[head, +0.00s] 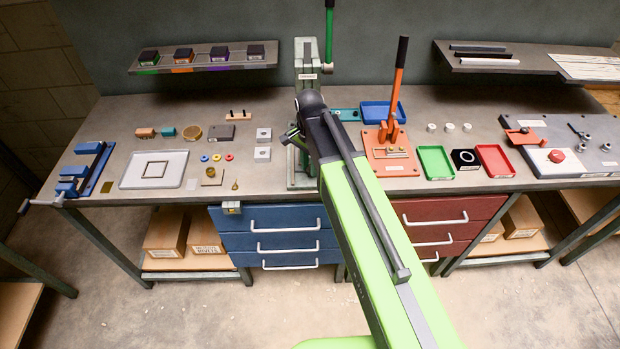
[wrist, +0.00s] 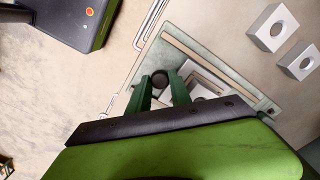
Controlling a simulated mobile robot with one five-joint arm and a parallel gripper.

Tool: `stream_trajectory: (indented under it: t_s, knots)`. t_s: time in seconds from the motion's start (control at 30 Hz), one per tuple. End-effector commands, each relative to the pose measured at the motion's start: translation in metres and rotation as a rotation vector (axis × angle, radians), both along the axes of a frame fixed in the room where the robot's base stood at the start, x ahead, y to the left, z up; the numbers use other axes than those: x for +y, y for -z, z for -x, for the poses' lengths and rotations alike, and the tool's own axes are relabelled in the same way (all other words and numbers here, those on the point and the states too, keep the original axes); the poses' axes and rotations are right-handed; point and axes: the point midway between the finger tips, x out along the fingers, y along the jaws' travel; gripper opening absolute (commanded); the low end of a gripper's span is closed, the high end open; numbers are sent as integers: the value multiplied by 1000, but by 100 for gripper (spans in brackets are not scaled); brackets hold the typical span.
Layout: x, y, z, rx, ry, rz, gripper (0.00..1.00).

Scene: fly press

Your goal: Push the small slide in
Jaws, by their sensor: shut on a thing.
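The fly press (head: 307,72) stands upright at the middle of the bench, with a pale green-grey base. My gripper (head: 291,136) is low at the left side of the press. In the wrist view, the two green fingers of my gripper (wrist: 161,88) are shut on a small dark round knob (wrist: 160,77), which looks like the end of the small slide. The knob is over the press base (wrist: 205,62). Pale metal parts lie just beyond the fingers. The rest of the slide is largely hidden by my fingers and wrist, so how far in it sits cannot be told.
Two pale square blocks with holes (head: 263,144) lie left of the press. An orange lever press (head: 390,150) stands to the right, with a blue tray (head: 383,111) behind it.

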Motion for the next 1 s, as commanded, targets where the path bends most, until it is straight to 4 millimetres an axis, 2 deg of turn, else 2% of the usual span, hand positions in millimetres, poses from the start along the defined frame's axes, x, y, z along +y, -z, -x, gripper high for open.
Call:
stream_trajectory:
  t_s: [0.03,0.2,0.33,0.63,0.67,0.7,0.8,1.0]
  knots:
    - [1,0,-21,-1,2,0,0]
    - [1,0,-52,-1,0,0,0]
    - [0,0,-61,-1,-1,0,0]
    - [0,0,-62,-6,-1,-1,0]
    - [0,0,-62,-7,-1,0,29]
    - [0,0,-62,-7,-1,0,34]
    - [0,0,-61,-5,-1,-1,47]
    - [0,0,-60,-3,-1,0,47]
